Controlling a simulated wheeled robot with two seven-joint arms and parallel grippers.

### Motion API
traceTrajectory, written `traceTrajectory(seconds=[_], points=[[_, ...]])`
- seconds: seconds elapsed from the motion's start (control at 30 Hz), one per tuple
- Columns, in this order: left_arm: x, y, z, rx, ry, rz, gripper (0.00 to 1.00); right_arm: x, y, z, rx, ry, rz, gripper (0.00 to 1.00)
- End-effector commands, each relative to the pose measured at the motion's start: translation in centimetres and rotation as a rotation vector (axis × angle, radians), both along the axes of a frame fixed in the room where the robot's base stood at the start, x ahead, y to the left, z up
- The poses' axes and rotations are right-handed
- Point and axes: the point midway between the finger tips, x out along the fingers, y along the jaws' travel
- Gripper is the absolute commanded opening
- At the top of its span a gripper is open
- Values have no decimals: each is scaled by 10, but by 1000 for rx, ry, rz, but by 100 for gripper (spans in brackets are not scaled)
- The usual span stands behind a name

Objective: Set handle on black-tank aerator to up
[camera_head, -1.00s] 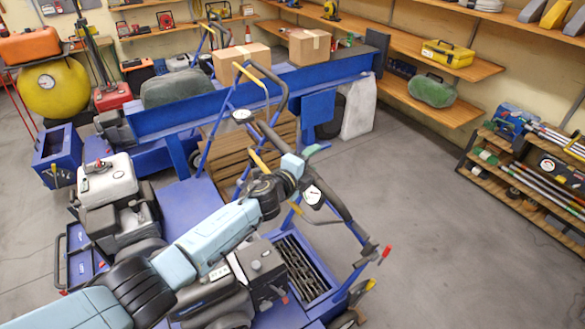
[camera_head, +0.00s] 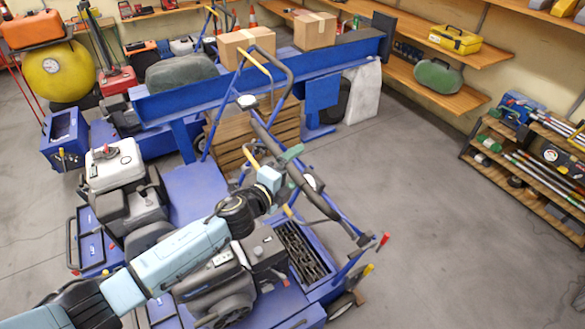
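The black-tank aerator (camera_head: 265,252) stands in the lower middle, a blue machine with a dark engine and tank. Its handle (camera_head: 322,202) is a blue tube frame with a dark bar sloping from upper left to lower right, with a red grip (camera_head: 383,240) at the lower right end. A yellow lever (camera_head: 252,157) shows at the bar's left. My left gripper (camera_head: 296,166) reaches over the machine to the middle of the dark bar. Its green fingertips show at the bar; its wrist hides part of the frame. Whether they grip the bar is unclear. My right gripper is out of view.
A white-tank aerator (camera_head: 113,165) stands close on the left. A low rack (camera_head: 540,160) stands at the right. The floor (camera_head: 430,220) between handle and rack is clear.

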Motion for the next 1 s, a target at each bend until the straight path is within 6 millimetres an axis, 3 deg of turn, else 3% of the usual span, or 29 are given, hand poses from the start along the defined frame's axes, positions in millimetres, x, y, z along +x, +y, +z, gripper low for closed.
traceTrajectory(seconds=[0.03,0.13,0.17,0.2,1.0], points=[[2,-2,9,-12,-11,-4,79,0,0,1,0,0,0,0],[1,-1,9,-12,-11,-4,66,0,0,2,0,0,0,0],[0,0,10,-12,-11,-4,61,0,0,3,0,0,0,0],[-2,1,10,-11,-12,-4,49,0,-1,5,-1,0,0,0],[-51,33,13,-2,1,-1,49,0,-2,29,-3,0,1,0]])
